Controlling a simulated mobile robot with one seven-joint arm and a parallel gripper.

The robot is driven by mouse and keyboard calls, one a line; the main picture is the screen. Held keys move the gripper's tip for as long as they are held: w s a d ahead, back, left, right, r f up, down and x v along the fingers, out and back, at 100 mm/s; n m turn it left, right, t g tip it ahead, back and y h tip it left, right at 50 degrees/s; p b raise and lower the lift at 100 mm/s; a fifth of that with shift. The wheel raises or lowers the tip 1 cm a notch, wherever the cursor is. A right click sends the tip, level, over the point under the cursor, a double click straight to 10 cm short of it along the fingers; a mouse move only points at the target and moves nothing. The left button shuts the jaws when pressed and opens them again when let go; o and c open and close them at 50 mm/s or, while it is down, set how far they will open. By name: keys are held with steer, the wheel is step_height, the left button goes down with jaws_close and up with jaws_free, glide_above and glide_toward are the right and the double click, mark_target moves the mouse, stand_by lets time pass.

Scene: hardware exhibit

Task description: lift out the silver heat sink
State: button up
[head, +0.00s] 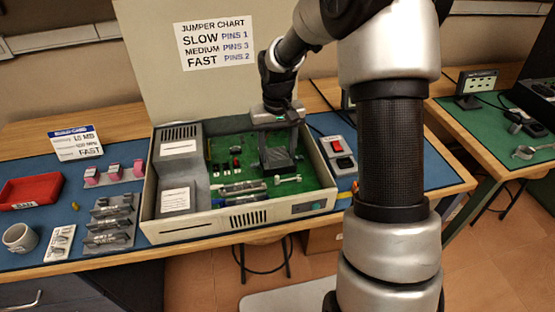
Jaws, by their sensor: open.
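My gripper (280,168) reaches down into an open beige computer case (240,221), over the right part of the green circuit board (225,150). Its two dark fingers are spread apart, with the tips low near the board. A long silver-grey piece (242,188) lies on the board to the left and in front of the fingers. It may be the silver heat sink, but it is too small to be sure. A small pale bar (288,180) lies just in front of the fingertips. What lies between and behind the fingers is partly hidden.
A grey block (182,160) fills the case's left side. The case's raised lid (155,65) stands behind with a jumper chart. A red-switch box (339,153) is right of the case. A red tray (30,190), a mug (20,238) and grey racks (108,225) are left.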

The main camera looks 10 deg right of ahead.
mark_target(277, 154)
steer(key=c, duration=0.6)
steer(key=shift+o, duration=0.2)
steer(key=shift+r, duration=0.1)
steer(key=shift+r, duration=0.1)
step_height(277, 154, up, 10)
steer(key=p, duration=0.2)
